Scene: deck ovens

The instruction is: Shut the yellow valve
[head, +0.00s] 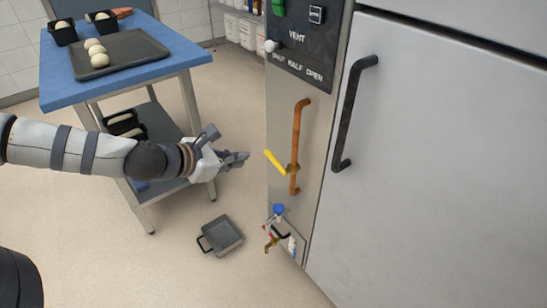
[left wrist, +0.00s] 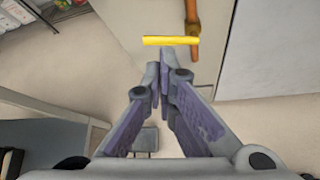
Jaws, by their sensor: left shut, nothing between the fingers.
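The yellow valve (head: 275,162) is a lever on a vertical copper pipe (head: 297,130) on the oven's steel front panel. Its lever sticks out to the left, across the pipe, not along it. My left gripper (head: 247,156) is shut and empty, just left of the lever's free end, with a small gap in the head view. In the left wrist view the lever (left wrist: 171,41) lies crosswise just beyond my shut fingertips (left wrist: 159,76). I cannot tell there whether they touch it. My right gripper is not in view.
A blue-topped table (head: 190,62) with a dough tray (head: 135,57) stands behind my left arm. A dark pan (head: 220,236) lies on the floor. Below the valve are a small tap and a blue knob (head: 279,209). A black door handle (head: 352,110) is to the right.

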